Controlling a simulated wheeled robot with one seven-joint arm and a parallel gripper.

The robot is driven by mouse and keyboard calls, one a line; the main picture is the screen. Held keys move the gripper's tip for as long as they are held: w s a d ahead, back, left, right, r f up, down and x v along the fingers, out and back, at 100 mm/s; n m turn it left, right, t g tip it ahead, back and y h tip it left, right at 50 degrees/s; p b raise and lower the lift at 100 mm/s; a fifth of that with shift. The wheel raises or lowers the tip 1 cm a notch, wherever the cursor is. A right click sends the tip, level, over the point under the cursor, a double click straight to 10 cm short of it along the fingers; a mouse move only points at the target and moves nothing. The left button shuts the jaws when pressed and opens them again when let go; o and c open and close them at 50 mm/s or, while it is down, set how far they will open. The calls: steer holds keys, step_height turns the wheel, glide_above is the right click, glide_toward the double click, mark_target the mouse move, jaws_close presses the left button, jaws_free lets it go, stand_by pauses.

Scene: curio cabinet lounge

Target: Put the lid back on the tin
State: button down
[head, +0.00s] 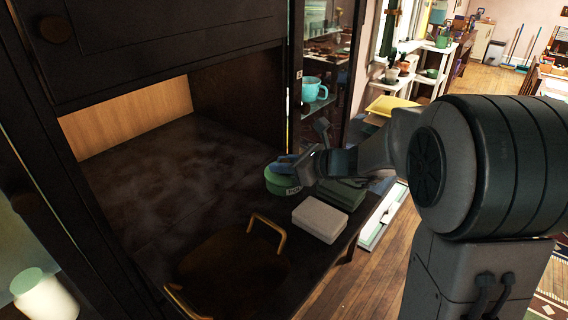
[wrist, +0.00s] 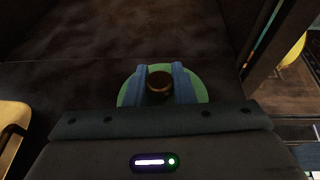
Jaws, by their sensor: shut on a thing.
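The lid (wrist: 197,88) is a green disc with a round brass knob (wrist: 159,84), seen from above in the wrist view. My gripper (wrist: 159,72) has its two blue fingers shut on the knob, one on each side. In the head view my gripper (head: 286,163) is low over the dark cabinet shelf, right at the green round tin (head: 274,184), which has a small label on its front. Lid and tin look like one green shape there, and the fingers cover part of the top. I cannot tell whether the lid sits level or leaves a gap.
A green box (head: 343,194) and a white box (head: 320,219) lie close right of the tin. A dark tray with brass handles (head: 268,226) is in front. The shelf (head: 160,185) left of the tin is clear. A cabinet wall (head: 240,95) rises behind.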

steer(key=c, duration=1.1)
jaws_free()
steer(key=shift+c, duration=0.2)
steer(key=shift+d, duration=0.1)
steer(key=v, duration=1.3)
steer(key=shift+s+d+r+b, duration=0.2)
steer(key=shift+r+b, duration=0.1)
